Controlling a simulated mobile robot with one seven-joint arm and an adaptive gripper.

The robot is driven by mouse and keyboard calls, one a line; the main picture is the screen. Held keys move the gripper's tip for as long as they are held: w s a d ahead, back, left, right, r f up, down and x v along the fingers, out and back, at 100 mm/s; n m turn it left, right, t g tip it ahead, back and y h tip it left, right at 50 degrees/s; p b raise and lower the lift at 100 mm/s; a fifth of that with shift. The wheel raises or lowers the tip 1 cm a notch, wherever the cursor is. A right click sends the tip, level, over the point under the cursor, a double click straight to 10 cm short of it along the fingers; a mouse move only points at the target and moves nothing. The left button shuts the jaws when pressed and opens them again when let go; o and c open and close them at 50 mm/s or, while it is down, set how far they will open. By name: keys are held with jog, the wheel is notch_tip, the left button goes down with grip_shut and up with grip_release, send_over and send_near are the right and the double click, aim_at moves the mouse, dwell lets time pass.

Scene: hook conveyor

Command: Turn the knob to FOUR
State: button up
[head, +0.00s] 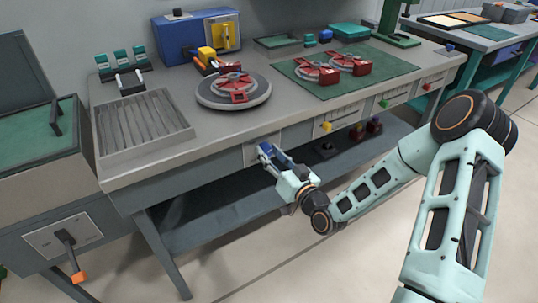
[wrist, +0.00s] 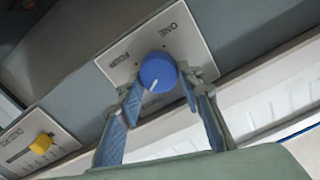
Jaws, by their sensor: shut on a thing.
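A round blue knob (wrist: 157,70) sits on a pale panel (wrist: 118,72) on the bench front. The panel carries the words ONE and FOUR, with small dots near the knob. A short white mark on the knob's face lies toward the lower left of the wrist picture, away from both words. My gripper (wrist: 161,86) is shut on the knob, one blue-padded finger on each side. In the head view my gripper (head: 266,153) reaches the panel (head: 252,153) below the bench top and hides the knob.
A yellow control (wrist: 41,143) stands on a neighbouring panel; in the head view yellow, green and red controls line the front edge to the right. A lower shelf (head: 215,205) runs beneath. A grey turntable (head: 212,97) with a red-handled part is above.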

jog(key=m, duration=0.3)
jog(key=shift+d+f+m, duration=0.1)
jog(key=shift+d+m, duration=0.05)
jog(key=shift+m, duration=0.25)
jog(key=m, duration=0.3)
jog(key=shift+w+m, duration=0.1)
jog(key=shift+m, duration=0.2)
jog(key=m, duration=0.3)
jog(key=shift+f+m, duration=0.15)
jog(key=shift+m, duration=0.15)
jog(key=shift+f+m+b, duration=0.1)
jog(key=shift+m+b, duration=0.2)
jog(key=shift+m, duration=1.5)
jog(key=o, duration=1.2)
jog(key=shift+c, duration=0.2)
